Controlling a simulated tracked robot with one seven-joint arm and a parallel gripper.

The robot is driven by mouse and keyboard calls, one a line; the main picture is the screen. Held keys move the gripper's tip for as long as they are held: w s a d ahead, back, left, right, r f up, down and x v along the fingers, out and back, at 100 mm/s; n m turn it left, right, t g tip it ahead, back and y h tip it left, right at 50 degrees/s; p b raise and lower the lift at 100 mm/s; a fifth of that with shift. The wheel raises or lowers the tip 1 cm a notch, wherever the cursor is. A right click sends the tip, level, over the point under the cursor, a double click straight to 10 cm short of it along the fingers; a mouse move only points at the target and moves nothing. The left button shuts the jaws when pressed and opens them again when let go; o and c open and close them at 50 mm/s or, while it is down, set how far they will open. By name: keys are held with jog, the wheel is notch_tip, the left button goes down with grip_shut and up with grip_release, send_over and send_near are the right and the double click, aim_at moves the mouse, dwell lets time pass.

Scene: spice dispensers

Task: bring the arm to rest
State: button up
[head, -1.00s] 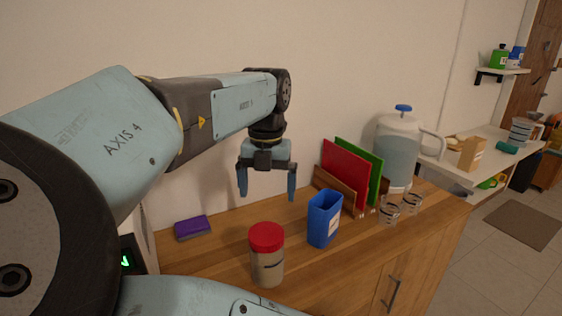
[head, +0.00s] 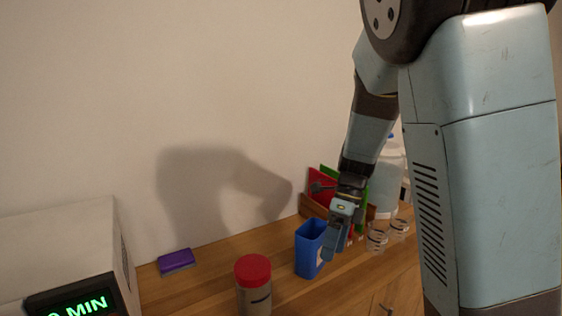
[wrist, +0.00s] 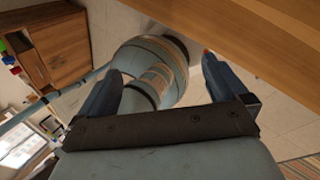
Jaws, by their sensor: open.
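My arm crosses the right side of the head view, reaching down toward the counter. My gripper (head: 338,243) is at its lower end, just right of the blue container and in front of the cutting boards as seen from the head. Whether it touches the container cannot be told. In the wrist view my gripper (wrist: 160,85) has its two fingers spread wide, with nothing held between them. Parts of my own body show between and beyond the fingers there.
On the counter (head: 215,262) stand a red-lidded jar (head: 253,285), a blue container (head: 308,250), a purple sponge (head: 176,261) and small glasses (head: 377,238). Cutting boards (head: 320,184) stand behind. A white appliance (head: 70,250) is at left. In the wrist view a wooden edge (wrist: 265,35) is close at upper right.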

jog(key=s+d+r+n+t+h, duration=0.1)
jog(key=s+d+r+n+t, duration=0.4)
jog(key=n, duration=0.7)
jog(key=s+d+r+n+t+h, duration=0.2)
jog(key=s+d+r+n+t, duration=0.3)
jog(key=r+n, duration=0.5)
jog(key=shift+s+d+r+n, duration=0.2)
jog(key=shift+s+d+n, duration=0.3)
jog(key=shift+s+n, duration=0.65)
jog(key=shift+s+m, duration=0.2)
jog(key=shift+m, duration=0.05)
